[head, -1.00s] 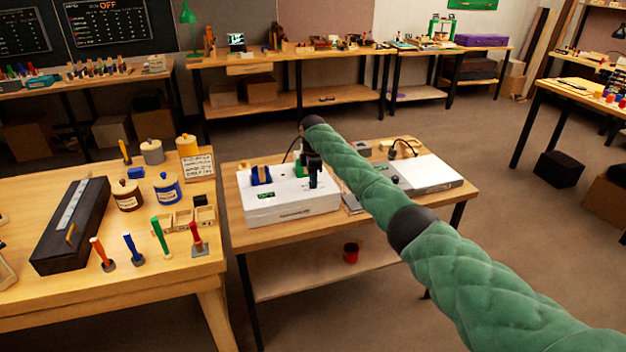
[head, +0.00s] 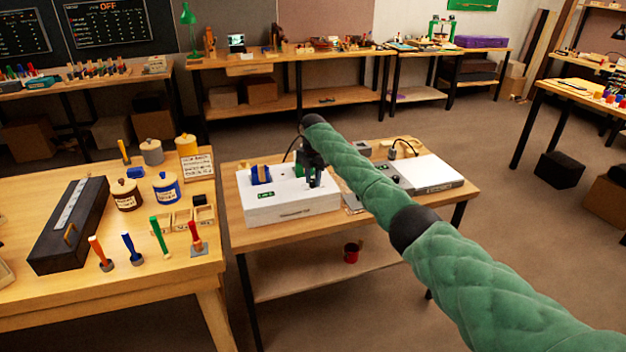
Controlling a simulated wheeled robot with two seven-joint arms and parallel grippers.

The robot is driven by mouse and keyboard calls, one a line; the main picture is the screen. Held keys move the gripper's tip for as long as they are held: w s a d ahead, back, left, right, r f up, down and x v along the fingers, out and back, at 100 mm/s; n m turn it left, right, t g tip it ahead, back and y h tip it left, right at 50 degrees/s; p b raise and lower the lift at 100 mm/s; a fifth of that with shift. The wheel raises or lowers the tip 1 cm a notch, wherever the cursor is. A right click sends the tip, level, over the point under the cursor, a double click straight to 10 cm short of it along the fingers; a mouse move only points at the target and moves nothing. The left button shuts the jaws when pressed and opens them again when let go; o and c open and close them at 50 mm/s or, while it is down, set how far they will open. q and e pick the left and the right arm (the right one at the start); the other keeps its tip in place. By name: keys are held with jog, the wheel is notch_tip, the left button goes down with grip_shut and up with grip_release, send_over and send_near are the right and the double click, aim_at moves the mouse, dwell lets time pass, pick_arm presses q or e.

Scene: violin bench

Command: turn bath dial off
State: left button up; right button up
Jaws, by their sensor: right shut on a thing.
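The bath is a white box (head: 290,206) on the small middle table, with a small green lit display (head: 265,195) on its front and a blue holder (head: 261,175) on its top left. My right gripper (head: 315,180) points down at the top right part of the white box, at the end of my green padded arm. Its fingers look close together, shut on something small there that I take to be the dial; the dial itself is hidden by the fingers. My left gripper is out of view.
A flat silver-white device (head: 430,174) stands right of the white box, partly behind my arm. A red mug (head: 351,252) is on the lower shelf. The left bench (head: 120,293) holds jars, upright coloured tools and a black case (head: 70,225).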

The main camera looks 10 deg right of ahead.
aim_at(313, 180)
jog(key=shift+r+n, duration=0.15)
jog(key=shift+n, duration=0.35)
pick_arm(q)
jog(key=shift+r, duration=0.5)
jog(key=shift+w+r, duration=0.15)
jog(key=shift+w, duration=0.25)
pick_arm(e)
jog(key=o, duration=1)
jog(key=shift+r, duration=0.3)
notch_tip(313, 180, up, 6)
jog(key=shift+f+b, duration=0.2)
jog(key=shift+b, duration=0.85)
jog(key=shift+r, duration=0.75)
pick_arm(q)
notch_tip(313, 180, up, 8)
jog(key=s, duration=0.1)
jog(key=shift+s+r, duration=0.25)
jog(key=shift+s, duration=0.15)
